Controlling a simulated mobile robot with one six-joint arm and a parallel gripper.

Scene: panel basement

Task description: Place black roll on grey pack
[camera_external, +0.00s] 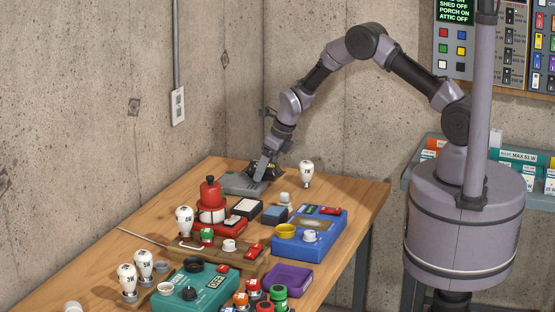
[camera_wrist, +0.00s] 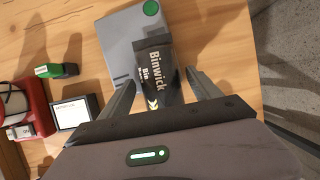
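The black roll (camera_wrist: 159,72), with white "Binwick Bin" lettering, lies between my gripper's fingers in the wrist view. The grey pack (camera_wrist: 122,32), a flat slab with a green disc at its corner, is beyond and left of it. The roll covers part of the pack in that view; whether it rests on it I cannot tell. In the external view the grey pack (camera_external: 242,184) lies at the table's far end, the dark roll (camera_external: 251,167) at its back edge. My gripper (camera_wrist: 162,77) points down, fingers open on either side of the roll, with a narrow gap visible at the right.
A white bulb (camera_external: 306,173) stands to the right. The near table is crowded; concrete walls bound the far end.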

